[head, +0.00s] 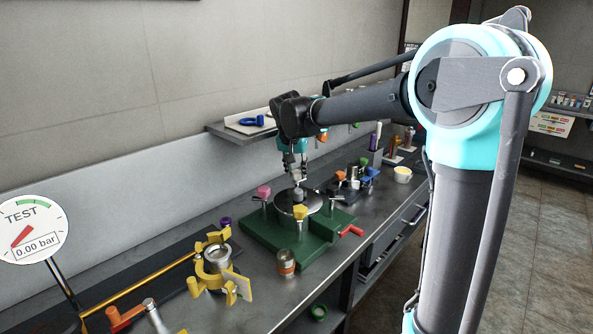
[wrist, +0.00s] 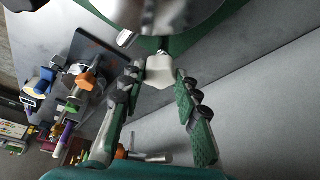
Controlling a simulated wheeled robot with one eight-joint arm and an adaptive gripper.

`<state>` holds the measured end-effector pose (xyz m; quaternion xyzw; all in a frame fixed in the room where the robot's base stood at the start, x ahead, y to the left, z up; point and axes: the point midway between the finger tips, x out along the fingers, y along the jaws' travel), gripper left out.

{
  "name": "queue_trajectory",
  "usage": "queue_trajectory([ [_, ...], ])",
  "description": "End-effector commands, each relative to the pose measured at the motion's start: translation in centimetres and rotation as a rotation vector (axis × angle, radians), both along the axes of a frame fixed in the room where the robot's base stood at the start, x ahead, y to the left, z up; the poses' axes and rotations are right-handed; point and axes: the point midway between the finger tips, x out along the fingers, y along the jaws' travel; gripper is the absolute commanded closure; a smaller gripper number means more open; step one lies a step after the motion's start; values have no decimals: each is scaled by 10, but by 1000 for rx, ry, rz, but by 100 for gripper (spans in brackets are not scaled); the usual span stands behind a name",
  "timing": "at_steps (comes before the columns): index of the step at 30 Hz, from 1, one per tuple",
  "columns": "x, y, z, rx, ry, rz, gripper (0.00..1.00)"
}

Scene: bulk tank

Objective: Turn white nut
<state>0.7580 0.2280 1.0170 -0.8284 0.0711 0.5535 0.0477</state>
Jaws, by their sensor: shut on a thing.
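The white nut (wrist: 160,72) shows in the wrist view between the two fingertips of my gripper (wrist: 159,82). It sits at the edge of a round steel lid (wrist: 178,14) on a green base. In the head view my gripper (head: 297,179) points down at the far side of the steel lid (head: 287,202), and the green base (head: 262,236) lies below. My gripper is shut on the white nut.
A red handle (head: 351,231) juts from the base's right. A gauge reads 0.00 bar (head: 34,229).

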Motion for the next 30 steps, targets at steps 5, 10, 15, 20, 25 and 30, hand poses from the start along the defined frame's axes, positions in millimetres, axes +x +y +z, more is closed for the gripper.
queue_trajectory([
  [5,0,0,0,0,-1,-11,97],
  [10,0,0,0,0,-1,-10,97],
  [15,0,0,0,0,-1,-10,61],
  [20,0,0,0,0,0,-10,48],
  [25,0,0,0,0,0,-10,48],
  [30,-2,1,6,-1,0,-9,48],
])
